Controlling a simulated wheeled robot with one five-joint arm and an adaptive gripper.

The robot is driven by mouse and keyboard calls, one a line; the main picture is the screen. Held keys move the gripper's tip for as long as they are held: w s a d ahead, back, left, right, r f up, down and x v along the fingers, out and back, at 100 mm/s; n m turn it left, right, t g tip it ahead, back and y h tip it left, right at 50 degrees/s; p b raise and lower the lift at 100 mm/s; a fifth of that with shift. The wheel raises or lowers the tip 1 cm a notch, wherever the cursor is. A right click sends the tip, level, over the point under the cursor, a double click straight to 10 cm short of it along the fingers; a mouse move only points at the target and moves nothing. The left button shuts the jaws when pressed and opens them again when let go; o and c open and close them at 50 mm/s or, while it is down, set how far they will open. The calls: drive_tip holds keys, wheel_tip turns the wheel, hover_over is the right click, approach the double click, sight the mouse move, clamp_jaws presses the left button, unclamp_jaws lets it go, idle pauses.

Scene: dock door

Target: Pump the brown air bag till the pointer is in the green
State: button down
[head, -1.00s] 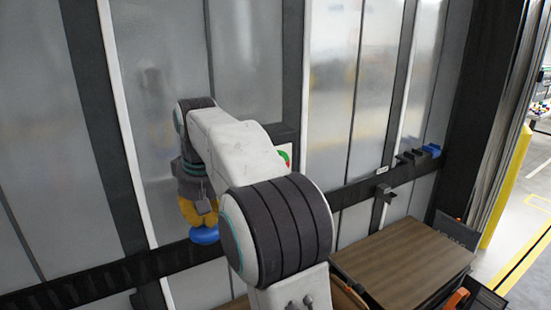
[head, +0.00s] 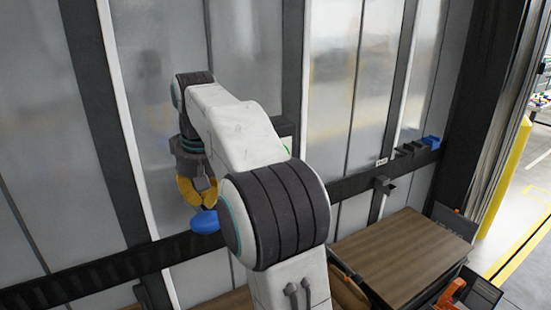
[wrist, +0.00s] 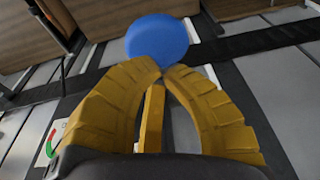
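My gripper (head: 200,200) has yellow fingers closed together at the tips. A blue round knob (head: 205,221) is at the fingertips, and it also shows in the wrist view (wrist: 157,38). What the tips grip beneath the knob is hidden. A brown rounded thing, seemingly the air bag (head: 347,291), shows partly between the wooden crates, mostly hidden by my arm. A white gauge with a red and green arc (wrist: 52,138) is cut by my gripper in the wrist view. Only a green sliver of it (head: 287,143) shows in the head view. I cannot read its pointer.
A wooden crate (head: 395,255) stands at the lower right. A dark rail (head: 100,270) crosses the grey wall panels, with small black and blue holders (head: 418,147) at its right.

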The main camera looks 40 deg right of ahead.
drive_tip(key=shift+r, duration=2.5)
drive_tip(key=shift+s+a+f, duration=0.2)
drive_tip(key=shift+s+a, duration=0.2)
drive_tip(key=shift+s, duration=0.05)
drive_tip(key=s+a+f+n+t+b, duration=0.1)
drive_tip(key=s+a+f, duration=0.3)
drive_tip(key=s+f, duration=0.6)
drive_tip(key=s+a+f+n+t+b, duration=0.1)
drive_tip(key=s+a+f+b, duration=0.2)
drive_tip(key=s+f, duration=0.7)
drive_tip(key=shift+s+a+f+t+b, duration=0.15)
drive_tip(key=shift+s+a+t+b, duration=0.2)
drive_tip(key=shift+s+a, duration=0.7)
drive_tip(key=shift+s+d, duration=0.15)
drive_tip(key=shift+d, duration=0.05)
